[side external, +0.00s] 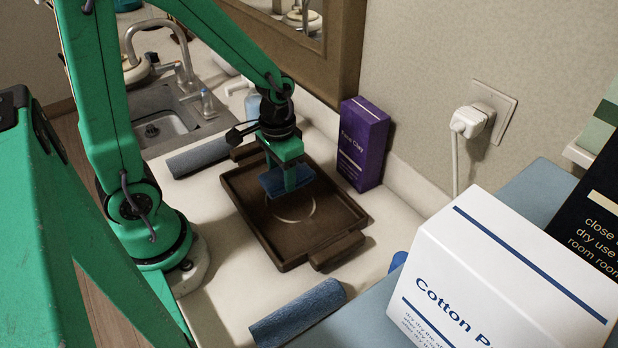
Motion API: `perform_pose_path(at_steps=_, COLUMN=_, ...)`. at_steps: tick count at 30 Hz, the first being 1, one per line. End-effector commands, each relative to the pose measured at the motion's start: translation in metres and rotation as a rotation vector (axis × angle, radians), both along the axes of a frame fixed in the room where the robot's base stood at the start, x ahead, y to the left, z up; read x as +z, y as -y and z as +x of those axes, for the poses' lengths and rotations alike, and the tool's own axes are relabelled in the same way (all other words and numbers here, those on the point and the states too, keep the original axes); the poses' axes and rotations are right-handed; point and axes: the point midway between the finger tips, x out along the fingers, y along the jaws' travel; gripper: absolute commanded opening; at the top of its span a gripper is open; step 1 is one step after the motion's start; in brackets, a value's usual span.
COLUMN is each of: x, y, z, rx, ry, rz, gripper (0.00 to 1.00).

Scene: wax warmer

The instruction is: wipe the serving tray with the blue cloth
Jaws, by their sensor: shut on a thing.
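The brown serving tray (240,205) lies on the pale counter, with a handle at its near end. A light ring-shaped mark (309,212) shows on its floor. My gripper (289,180) is above the tray's far half, pointing down. It is shut on the blue cloth (274,184), a small dark-blue folded piece. The cloth is at or just above the tray floor; I cannot tell whether it touches. The ring lies partly behind the gripper and cloth.
A rolled blue towel (298,312) lies in front of the tray, and a grey-blue roll (199,157) behind it. A purple box (362,144) stands close to the tray's right side. A white cotton box (500,275) fills the near right. A sink (165,125) is at back left.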

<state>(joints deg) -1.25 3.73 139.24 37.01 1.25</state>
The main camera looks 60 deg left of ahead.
Motion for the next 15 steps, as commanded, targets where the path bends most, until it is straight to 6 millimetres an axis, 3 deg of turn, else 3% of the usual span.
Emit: perform_pose_path(at_steps=15, x=-0.032, y=0.0, z=0.0, rx=0.0, ry=-0.001, rz=0.0, gripper=0.31)
